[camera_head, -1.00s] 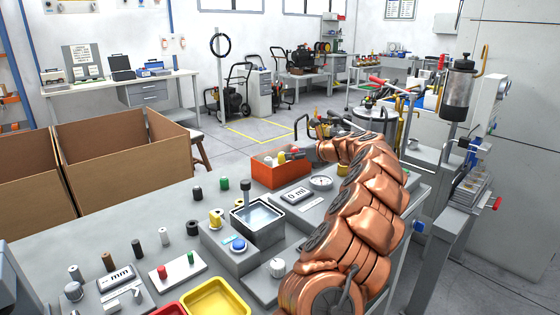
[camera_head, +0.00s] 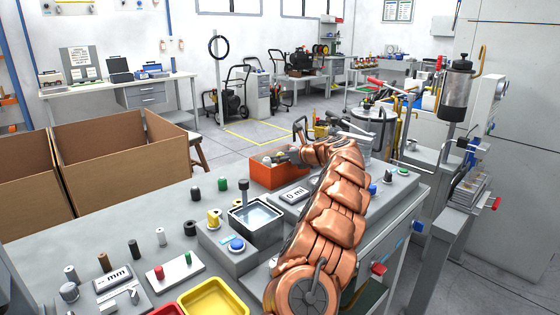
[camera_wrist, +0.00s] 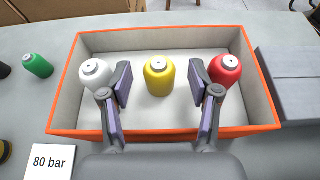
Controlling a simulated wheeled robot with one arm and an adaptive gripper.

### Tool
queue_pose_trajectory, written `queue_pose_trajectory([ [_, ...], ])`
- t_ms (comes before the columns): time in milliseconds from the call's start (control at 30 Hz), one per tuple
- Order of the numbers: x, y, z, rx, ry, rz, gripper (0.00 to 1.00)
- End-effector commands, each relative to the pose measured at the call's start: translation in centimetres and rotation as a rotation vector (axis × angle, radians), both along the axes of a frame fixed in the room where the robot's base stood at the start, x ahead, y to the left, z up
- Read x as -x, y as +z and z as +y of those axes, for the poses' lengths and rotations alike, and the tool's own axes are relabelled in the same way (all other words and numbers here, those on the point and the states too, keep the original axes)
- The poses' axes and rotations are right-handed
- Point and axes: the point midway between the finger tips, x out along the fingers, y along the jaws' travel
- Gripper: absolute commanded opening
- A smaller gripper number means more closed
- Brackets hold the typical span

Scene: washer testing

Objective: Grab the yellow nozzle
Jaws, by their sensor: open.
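The yellow nozzle (camera_wrist: 159,76) stands upright in the orange box (camera_wrist: 262,128), between a white nozzle (camera_wrist: 95,74) on the left and a red nozzle (camera_wrist: 225,70) on the right. My gripper (camera_wrist: 160,82) is open in the wrist view, one finger on each side of the yellow nozzle, with gaps on both sides. The left finger is close to the white nozzle and the right finger close to the red one. In the head view the orange box (camera_head: 277,177) shows at my gripper (camera_head: 284,157), and the yellow nozzle cannot be made out there.
A green nozzle (camera_wrist: 38,65) and an "80 bar" label (camera_wrist: 48,160) lie left of the box in the wrist view. In the head view, a water basin (camera_head: 256,216), cardboard boxes (camera_head: 110,150) and a yellow tray (camera_head: 214,298) are near the arm.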

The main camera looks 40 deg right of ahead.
Motion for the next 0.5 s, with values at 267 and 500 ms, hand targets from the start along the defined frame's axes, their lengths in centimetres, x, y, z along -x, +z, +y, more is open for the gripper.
queue_pose_trajectory([
  [267,-1.35,-0.46,-0.01,0.003,0.001,-0.001,0.62],
  [500,-1.32,-0.46,-0.01,0.002,0.001,-0.001,0.54],
])
